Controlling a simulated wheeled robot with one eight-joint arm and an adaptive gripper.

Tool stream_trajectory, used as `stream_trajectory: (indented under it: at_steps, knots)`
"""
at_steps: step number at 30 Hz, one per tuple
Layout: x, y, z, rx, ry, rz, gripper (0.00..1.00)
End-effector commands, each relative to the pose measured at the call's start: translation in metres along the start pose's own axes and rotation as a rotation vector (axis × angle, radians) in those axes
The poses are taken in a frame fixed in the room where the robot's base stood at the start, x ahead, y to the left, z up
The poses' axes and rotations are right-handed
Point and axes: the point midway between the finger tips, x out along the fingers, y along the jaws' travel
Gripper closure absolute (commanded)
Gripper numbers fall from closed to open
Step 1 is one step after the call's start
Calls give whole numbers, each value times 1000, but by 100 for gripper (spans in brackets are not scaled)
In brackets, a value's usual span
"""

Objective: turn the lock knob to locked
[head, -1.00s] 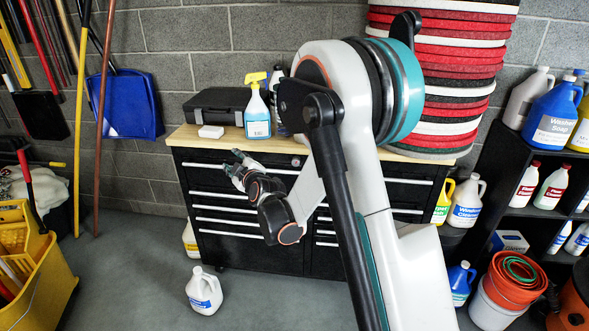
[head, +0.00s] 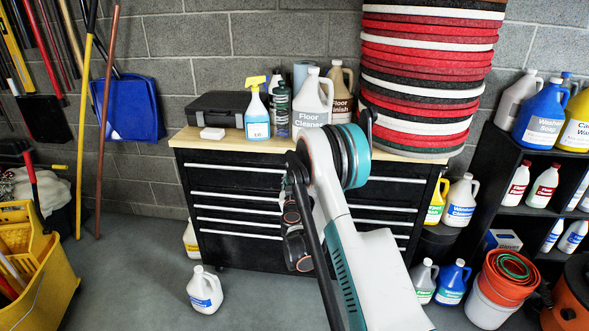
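The black tool cabinet (head: 235,181) with a wooden top stands against the wall, its drawers shut with pale handles. The lock knob is not visible; the upper front edge near the cabinet's middle is covered by my arm. My arm reaches up in front of the cabinet, and its dark wrist links show at the cabinet's middle. My gripper is hidden or nearly hidden behind my own arm links, so its fingers cannot be made out. Whether it touches the knob cannot be told.
On the cabinet top are a black case (head: 218,109), a yellow-topped spray bottle (head: 257,116), a Floor Cleaner jug (head: 311,110) and stacked red, black and white pads (head: 425,70). A white jug (head: 204,290) stands on the floor. A yellow mop bucket (head: 35,275) is at left.

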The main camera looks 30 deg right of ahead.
Motion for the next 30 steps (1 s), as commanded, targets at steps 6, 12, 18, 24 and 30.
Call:
stream_trajectory:
  at_steps: [6, 12, 18, 24, 30]
  knots:
    - [45, -1, 3, 0, 0, 0, 64]
    - [80, 0, 2, 0, 0, 0, 64]
    - [101, 0, 1, 0, 1, 0, 64]
    - [106, 0, 0, 0, 1, -1, 64]
    - [106, 0, -1, 0, 1, -1, 66]
